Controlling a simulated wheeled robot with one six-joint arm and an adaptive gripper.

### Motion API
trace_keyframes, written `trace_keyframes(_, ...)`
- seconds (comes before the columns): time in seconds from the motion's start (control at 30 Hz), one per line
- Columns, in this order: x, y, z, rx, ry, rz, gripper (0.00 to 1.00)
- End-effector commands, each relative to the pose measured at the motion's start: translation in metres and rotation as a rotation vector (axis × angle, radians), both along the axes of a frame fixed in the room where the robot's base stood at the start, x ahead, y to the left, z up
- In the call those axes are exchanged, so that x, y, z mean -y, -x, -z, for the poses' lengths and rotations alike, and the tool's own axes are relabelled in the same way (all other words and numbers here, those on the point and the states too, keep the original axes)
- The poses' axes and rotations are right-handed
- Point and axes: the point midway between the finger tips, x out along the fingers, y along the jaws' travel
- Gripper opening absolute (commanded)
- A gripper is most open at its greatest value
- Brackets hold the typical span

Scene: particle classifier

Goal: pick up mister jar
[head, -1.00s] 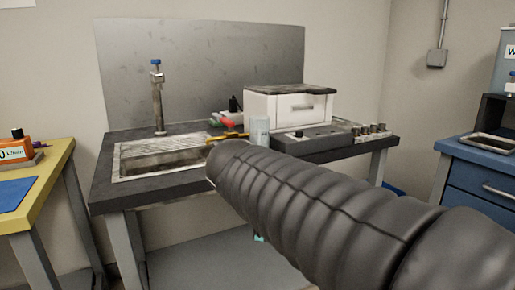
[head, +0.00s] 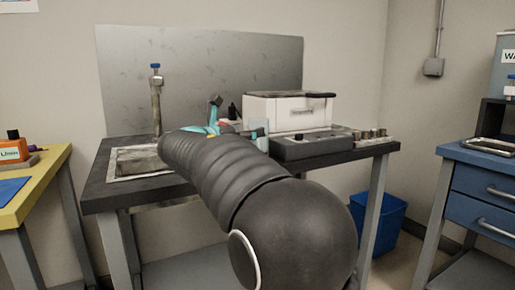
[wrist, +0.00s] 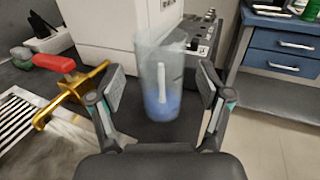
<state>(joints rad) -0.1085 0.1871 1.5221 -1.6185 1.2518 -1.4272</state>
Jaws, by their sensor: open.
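The mister jar looks to be the translucent pale container with blue in its lower part (wrist: 162,85); it stands on the dark bench top in the wrist view. A small part of it shows in the head view (head: 260,137), just beyond my arm. My gripper (wrist: 162,90) is open, with one finger on each side of the jar in the picture. I cannot tell whether the jar is fully between the pads or still beyond them. In the head view my arm hides most of the gripper, though teal parts of it show.
The sink (head: 135,163) is at left. A blue drawer cabinet (head: 485,190) stands at right.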

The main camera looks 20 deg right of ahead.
Motion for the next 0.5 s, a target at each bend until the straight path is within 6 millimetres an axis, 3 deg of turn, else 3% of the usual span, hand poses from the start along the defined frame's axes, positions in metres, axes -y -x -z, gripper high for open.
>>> trace_keyframes(0.03, 0.000, 0.000, 0.014, -0.004, 0.001, 0.000, 0.78)
trace_keyframes(0.27, 0.000, 0.000, 0.055, -0.002, -0.001, 0.000, 0.78)
trace_keyframes(0.5, 0.022, -0.009, 0.051, 0.001, -0.002, 0.001, 0.78)
